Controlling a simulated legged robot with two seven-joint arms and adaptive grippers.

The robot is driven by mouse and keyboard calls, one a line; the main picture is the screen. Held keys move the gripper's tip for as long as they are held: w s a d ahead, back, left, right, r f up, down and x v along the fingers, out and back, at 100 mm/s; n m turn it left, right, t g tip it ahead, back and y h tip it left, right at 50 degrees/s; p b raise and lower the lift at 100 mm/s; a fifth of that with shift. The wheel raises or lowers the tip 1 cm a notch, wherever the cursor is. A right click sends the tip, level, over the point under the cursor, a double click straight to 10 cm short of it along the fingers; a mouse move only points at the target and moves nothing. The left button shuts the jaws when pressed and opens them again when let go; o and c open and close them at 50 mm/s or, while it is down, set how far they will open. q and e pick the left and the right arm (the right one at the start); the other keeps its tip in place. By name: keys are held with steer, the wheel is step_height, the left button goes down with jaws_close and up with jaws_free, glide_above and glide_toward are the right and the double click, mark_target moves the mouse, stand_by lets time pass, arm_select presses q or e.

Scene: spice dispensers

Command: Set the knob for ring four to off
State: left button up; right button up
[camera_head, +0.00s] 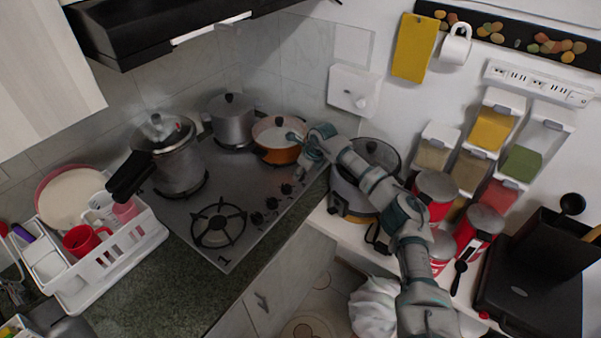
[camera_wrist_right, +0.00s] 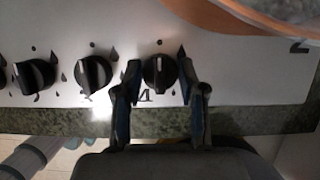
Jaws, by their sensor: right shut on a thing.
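The stove (camera_head: 235,185) has a row of black knobs along its front right edge. My right gripper (camera_head: 300,160) is at the far end of this row, next to the orange pan. In the right wrist view, my right gripper (camera_wrist_right: 160,82) has one finger on each side of the rightmost black knob (camera_wrist_right: 160,73) and is shut on it. This knob's white line points straight up in that picture. A printed mark below it is partly hidden by a finger and hard to read. Two other knobs, the middle one (camera_wrist_right: 93,73) and the left one (camera_wrist_right: 33,75), stand clear. My left gripper is not in view.
An orange pan (camera_head: 277,155) and a grey pot (camera_head: 232,132) stand at the back of the stove. A pressure cooker (camera_head: 178,165) stands at left; the front burner (camera_head: 218,225) is bare. A dark-lidded cooker (camera_head: 355,205) and red canisters (camera_head: 478,228) stand near my right arm.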

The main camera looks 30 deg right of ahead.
steer(key=shift+f, duration=0.15)
steer(key=o, duration=1.1)
steer(key=shift+w+d, duration=0.1)
steer(key=shift+s+d+r, duration=0.1)
steer(key=shift+s+r, duration=0.1)
steer(key=shift+r, duration=0.3)
steer(key=v, duration=1)
steer(key=shift+s+d+r, duration=0.15)
steer(key=shift+r, duration=0.15)
